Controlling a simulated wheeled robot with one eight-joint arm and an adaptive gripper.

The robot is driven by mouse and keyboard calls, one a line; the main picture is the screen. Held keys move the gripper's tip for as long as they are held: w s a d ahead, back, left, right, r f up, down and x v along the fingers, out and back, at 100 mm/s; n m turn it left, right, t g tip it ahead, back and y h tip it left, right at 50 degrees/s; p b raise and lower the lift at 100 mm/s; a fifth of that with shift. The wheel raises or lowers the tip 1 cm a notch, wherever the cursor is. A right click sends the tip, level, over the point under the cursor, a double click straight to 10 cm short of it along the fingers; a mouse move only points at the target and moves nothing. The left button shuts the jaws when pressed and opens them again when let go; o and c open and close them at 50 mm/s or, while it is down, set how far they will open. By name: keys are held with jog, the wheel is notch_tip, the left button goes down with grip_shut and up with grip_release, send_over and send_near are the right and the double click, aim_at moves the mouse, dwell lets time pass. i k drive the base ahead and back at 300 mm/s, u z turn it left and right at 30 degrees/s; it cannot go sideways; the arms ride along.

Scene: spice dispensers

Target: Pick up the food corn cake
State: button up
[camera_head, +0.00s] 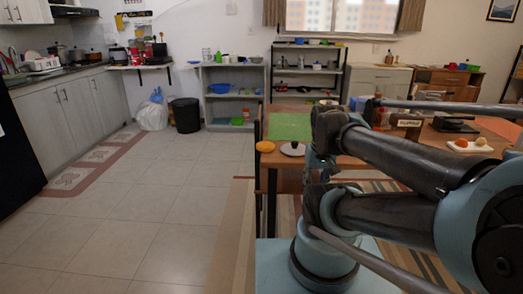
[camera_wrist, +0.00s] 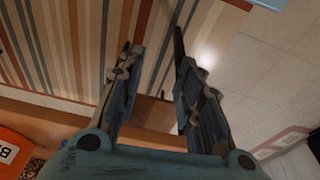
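A round yellow-orange item (camera_head: 265,146), which looks like the corn cake, lies at the near left corner of a wooden table in the head view. It does not show in the wrist view. My gripper (camera_wrist: 158,60) is open in the wrist view, with its two fingers apart and nothing between them. Below the fingers are a striped rug and a wooden edge. In the head view my arm reaches in from the right and hides part of the table. My gripper's fingers are hard to make out there.
A dark round item on a pale plate (camera_head: 292,149) lies just right of the yellow item. A green mat (camera_head: 290,126) covers the table behind them. A white board (camera_head: 470,146) with round food lies on the right. Open tiled floor (camera_head: 150,220) spreads on the left.

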aim_at(264, 146)
jog(key=u, duration=2.35)
jog(key=k, duration=1.4)
jog(key=z, duration=1.25)
jog(key=i, duration=0.5)
